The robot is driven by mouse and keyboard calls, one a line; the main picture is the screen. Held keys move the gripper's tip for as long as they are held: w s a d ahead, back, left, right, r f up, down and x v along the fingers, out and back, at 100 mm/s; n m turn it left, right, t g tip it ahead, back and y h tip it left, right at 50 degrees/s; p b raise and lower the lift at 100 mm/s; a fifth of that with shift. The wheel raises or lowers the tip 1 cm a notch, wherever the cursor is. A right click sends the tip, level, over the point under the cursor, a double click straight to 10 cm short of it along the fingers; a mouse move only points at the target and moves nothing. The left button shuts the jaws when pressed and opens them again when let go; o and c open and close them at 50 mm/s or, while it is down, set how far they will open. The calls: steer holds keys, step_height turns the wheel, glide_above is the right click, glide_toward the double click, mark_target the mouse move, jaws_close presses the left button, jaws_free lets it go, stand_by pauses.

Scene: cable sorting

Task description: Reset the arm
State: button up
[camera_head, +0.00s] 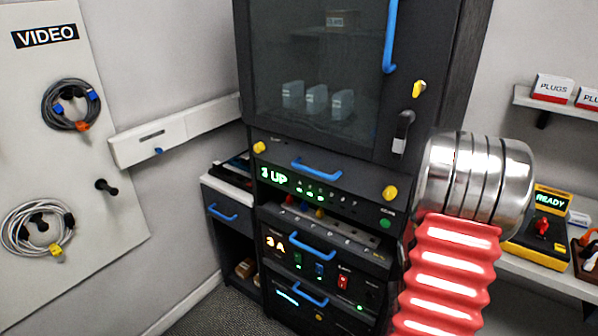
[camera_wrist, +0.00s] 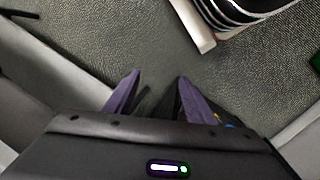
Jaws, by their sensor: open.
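My gripper (camera_wrist: 155,90) shows in the wrist view, with two dark purple fingers spread apart over grey carpet. It is open and nothing is between the fingers. In the head view my arm shows as a silver ringed joint and a red ribbed sleeve at the right; the gripper itself is not in that view.
A dark rack cabinet (camera_head: 248,95) with blue handles stands in the middle. A board labelled VIDEO (camera_head: 95,150) holds coiled cables (camera_head: 70,105) at the left. A bench (camera_head: 540,273) with a yellow READY device (camera_head: 550,215) is at the right. Carpet (camera_wrist: 230,75) is bare below the fingers.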

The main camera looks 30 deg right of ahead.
steer(key=w+a+r+n+t, duration=0.2)
steer(key=a+r+n, duration=0.1)
steer(key=a+r, duration=0.7)
steer(key=w+a+r+n+t, duration=0.2)
steer(key=w+a+r+t, duration=0.1)
steer(key=a+r, duration=0.7)
steer(key=w+a+r+n+t, duration=0.2)
steer(key=a+r, duration=0.8)
steer(key=a, duration=0.7)
steer(key=shift+w+n+t+y, duration=0.35)
steer(key=shift+n+t+y, duration=0.05)
steer(key=shift+n, duration=0.4)
steer(key=shift+a, duration=0.1)
